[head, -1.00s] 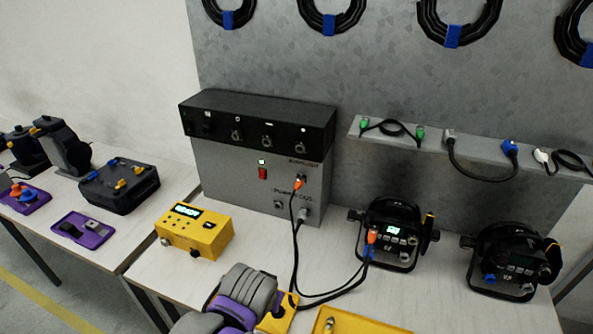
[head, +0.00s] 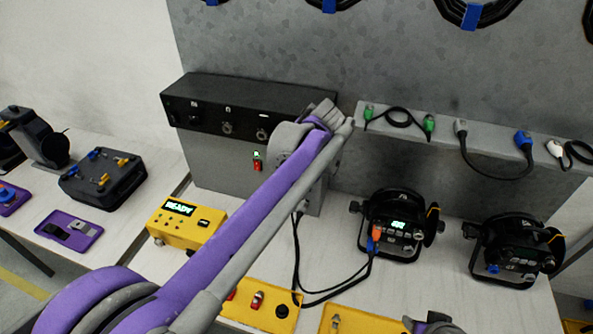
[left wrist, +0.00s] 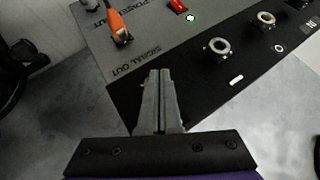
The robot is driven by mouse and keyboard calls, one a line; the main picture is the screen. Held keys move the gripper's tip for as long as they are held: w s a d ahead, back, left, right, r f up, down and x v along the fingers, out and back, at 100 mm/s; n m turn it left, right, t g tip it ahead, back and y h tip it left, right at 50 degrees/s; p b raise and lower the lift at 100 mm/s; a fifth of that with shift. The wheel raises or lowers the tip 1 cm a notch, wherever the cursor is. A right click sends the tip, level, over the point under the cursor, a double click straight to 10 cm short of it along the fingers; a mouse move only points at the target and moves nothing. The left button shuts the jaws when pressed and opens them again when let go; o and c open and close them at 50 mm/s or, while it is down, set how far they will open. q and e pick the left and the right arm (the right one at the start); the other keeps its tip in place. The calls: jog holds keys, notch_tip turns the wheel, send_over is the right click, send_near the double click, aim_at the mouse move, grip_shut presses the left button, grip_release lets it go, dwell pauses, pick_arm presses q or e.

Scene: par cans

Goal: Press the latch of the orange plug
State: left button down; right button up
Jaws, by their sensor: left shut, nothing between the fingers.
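In the left wrist view an orange plug (left wrist: 118,24) sits in the SIGNAL OUT socket on the grey box's face (left wrist: 150,45). A cable trails from the plug. My left gripper (left wrist: 158,74) is shut and empty, its fingertips below and to the right of the plug, apart from it. In the head view my left arm reaches across the grey box (head: 213,160), with its wrist in front of the box's right end, hiding the plug and the fingertips there. Another orange plug (head: 377,232) is in the lit par can (head: 395,215).
The black panel (head: 215,108) lies on top of the grey box. A yellow tester (head: 185,222) reading READY and yellow trays (head: 275,312) stand on the table. A shelf (head: 455,128) with short cables juts out to the right. A second par can (head: 515,248) stands further right.

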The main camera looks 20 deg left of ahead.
pick_arm(q)
jog(key=shift+w+r, duration=0.45)
jog(key=shift+r, duration=0.25)
pick_arm(e)
jog(key=shift+w+r, duration=0.2)
pick_arm(q)
jog(key=f+b, duration=0.4)
jog(key=f, duration=0.4)
jog(key=shift+d, duration=0.2)
jog(key=shift+a+f, duration=0.15)
jog(key=shift+f, duration=0.6)
pick_arm(e)
notch_tip(320, 180, down, 6)
jog(key=s, duration=0.2)
jog(key=shift+s+f+g, duration=0.25)
jog(key=shift+s+g, duration=0.1)
jog(key=shift+g, duration=0.05)
jog(key=shift+d, duration=0.1)
pick_arm(q)
jog(key=shift+f+b, duration=0.3)
jog(key=shift+f, duration=0.1)
pick_arm(e)
jog(key=shift+s+f, duration=0.1)
